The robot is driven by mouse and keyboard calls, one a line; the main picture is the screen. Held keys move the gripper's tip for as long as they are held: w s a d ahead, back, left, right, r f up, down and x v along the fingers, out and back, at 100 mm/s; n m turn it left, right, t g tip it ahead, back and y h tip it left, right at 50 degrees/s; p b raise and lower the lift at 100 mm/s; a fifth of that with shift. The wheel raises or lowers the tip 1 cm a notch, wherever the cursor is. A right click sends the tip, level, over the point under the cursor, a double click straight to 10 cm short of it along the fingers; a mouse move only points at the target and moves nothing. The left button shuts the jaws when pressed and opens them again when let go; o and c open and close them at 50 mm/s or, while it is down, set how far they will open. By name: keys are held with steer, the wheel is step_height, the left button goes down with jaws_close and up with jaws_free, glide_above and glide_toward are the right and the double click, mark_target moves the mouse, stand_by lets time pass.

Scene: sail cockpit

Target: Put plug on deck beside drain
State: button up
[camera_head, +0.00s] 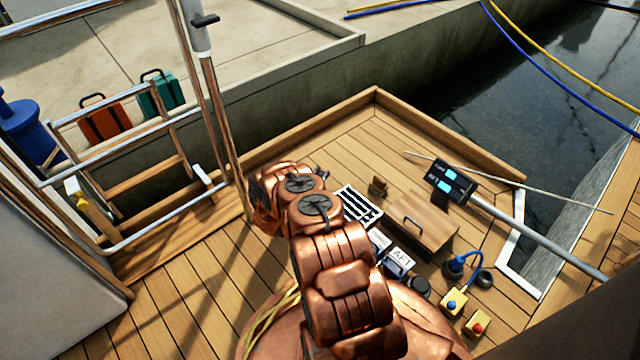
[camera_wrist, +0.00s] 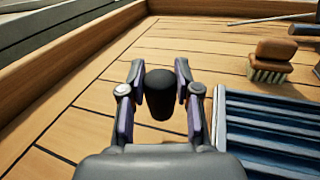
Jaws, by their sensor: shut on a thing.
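My gripper (camera_wrist: 160,90) is shut on a dark, rounded plug (camera_wrist: 160,95), seen between the two fingers in the wrist view. Planked wooden deck shows beneath and around the plug; I cannot tell whether it touches the deck. The slatted drain grate (camera_wrist: 268,125) lies just right of my gripper in the wrist view. In the head view the same grate (camera_head: 359,207) shows just right of my arm. The plug is hidden behind my arm there.
A wooden brush (camera_wrist: 272,62) stands beyond the grate. A wooden box with a handle (camera_head: 422,222) sits right of it. A long pole with a dark head (camera_head: 450,182) lies farther right. Raised wooden edging (camera_wrist: 75,55) bounds the deck. Bare planks lie beyond and left of my gripper.

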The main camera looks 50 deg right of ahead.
step_height(320, 180, down, 4)
steer(key=shift+r+b, duration=0.2)
steer(key=shift+b, duration=0.9)
steer(key=shift+r, duration=0.1)
steer(key=o, duration=1)
steer(key=shift+o, duration=0.2)
